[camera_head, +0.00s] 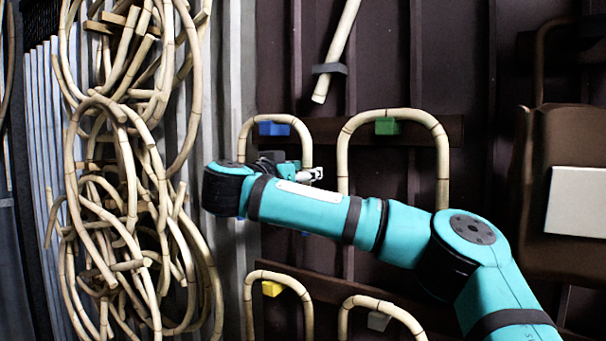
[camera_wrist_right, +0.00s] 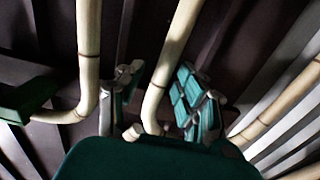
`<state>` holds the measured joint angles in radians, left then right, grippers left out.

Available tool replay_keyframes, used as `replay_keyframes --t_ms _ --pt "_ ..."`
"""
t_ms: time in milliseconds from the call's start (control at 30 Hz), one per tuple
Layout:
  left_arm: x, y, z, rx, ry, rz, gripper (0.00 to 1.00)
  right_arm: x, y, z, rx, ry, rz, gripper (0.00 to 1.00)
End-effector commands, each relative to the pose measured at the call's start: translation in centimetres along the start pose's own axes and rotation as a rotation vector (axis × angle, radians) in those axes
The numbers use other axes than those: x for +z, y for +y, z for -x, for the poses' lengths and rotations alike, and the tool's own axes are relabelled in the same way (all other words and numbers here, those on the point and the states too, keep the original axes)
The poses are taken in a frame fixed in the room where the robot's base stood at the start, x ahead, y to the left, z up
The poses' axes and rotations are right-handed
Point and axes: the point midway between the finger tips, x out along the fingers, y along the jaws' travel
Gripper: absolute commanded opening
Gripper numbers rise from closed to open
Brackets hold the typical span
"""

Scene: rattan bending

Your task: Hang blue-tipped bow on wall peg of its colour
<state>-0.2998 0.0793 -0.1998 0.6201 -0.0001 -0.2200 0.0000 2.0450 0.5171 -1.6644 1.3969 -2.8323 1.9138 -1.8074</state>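The bow (camera_head: 304,140) stands upright as an arch at the blue wall peg (camera_head: 275,128), its top just over the peg. I cannot tell whether it bears on the peg. My arm hides its lower legs; a small blue patch (camera_head: 303,233) shows below the arm, perhaps a tip. My right gripper (camera_head: 291,172) is at the bow's right leg. In the right wrist view the fingers (camera_wrist_right: 158,97) are spread on either side of a rattan leg (camera_wrist_right: 166,70), with gaps visible. My left gripper is out of view.
A bow (camera_head: 443,165) hangs at the green peg (camera_head: 387,126), close to my right arm. Below are arches at a yellow peg (camera_head: 271,288) and a grey peg (camera_head: 378,321). A rattan tangle (camera_head: 125,180) hangs at left. A rattan pole (camera_head: 338,45) is above.

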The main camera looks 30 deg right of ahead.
Motion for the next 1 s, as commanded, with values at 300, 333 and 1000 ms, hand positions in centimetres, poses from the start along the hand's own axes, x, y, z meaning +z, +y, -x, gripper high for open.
replay_keyframes --t_ms 300,333,1000 --pt "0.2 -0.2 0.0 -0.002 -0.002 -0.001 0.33 0.1 0.0 0.0 0.000 -0.001 0.002 0.47" --pt "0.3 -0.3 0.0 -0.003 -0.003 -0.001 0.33 0.1 0.0 0.1 0.000 -0.001 0.002 0.47" --pt "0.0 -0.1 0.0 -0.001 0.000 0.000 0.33 -0.2 0.0 9.1 -0.002 0.007 0.001 0.47"
